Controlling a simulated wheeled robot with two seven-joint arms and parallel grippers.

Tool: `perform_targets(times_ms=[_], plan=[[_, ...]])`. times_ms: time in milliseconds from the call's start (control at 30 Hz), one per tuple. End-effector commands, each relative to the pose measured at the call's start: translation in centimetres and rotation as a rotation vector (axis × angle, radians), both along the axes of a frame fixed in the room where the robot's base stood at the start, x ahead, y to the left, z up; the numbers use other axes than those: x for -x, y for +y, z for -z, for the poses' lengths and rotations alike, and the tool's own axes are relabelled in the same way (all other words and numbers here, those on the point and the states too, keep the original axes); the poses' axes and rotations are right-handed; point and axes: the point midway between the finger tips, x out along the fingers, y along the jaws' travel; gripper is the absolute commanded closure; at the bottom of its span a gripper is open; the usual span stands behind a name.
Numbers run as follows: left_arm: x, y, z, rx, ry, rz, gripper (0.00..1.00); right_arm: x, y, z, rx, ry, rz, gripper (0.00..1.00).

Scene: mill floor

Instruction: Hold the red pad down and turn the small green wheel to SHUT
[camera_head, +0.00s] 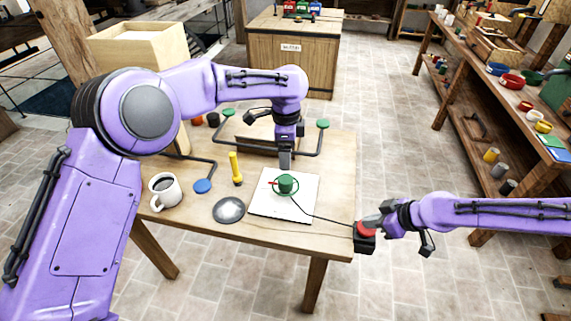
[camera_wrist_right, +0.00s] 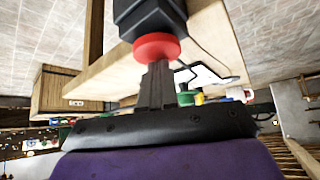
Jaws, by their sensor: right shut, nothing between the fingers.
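The small green wheel (camera_head: 286,185) stands on a white plate (camera_head: 270,206) on the wooden table, with a red pointer (camera_head: 272,183) at its left side. No SHUT mark is readable. The red pad (camera_head: 366,230) tops a black box (camera_head: 364,244) at the table's right front corner; the pad also shows in the right wrist view (camera_wrist_right: 156,46). My right gripper (camera_wrist_right: 155,68) is shut and empty, its tips at the pad, seemingly touching it; I cannot tell whether the pad is pressed down. My left gripper (camera_head: 285,160) points down just above and behind the wheel, fingers seen edge-on.
Green-ended bent bars (camera_head: 322,125) lie behind. A dark cable runs from the plate to the black box. A loaded bench (camera_head: 490,70) stands right.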

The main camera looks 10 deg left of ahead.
Motion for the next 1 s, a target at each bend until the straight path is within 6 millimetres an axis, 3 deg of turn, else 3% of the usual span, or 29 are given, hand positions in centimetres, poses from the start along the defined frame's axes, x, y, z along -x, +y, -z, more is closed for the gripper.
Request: perform_targets(times_ms=[367,867,1000], plan=[[0.0,0.0,-0.7,0.001,0.0,-0.001,0.24,0.1,-0.1,0.0,0.001,0.002,0.0,1.0],[0.0,0.0,-6.7,0.0,0.0,-0.001,0.24,0.1,0.0,-6.8,0.0,0.002,0.0,1.0],[0.0,0.0,-7.0,0.0,0.0,-0.001,0.24,0.1,0.0,-7.1,0.001,0.002,-0.001,1.0]])
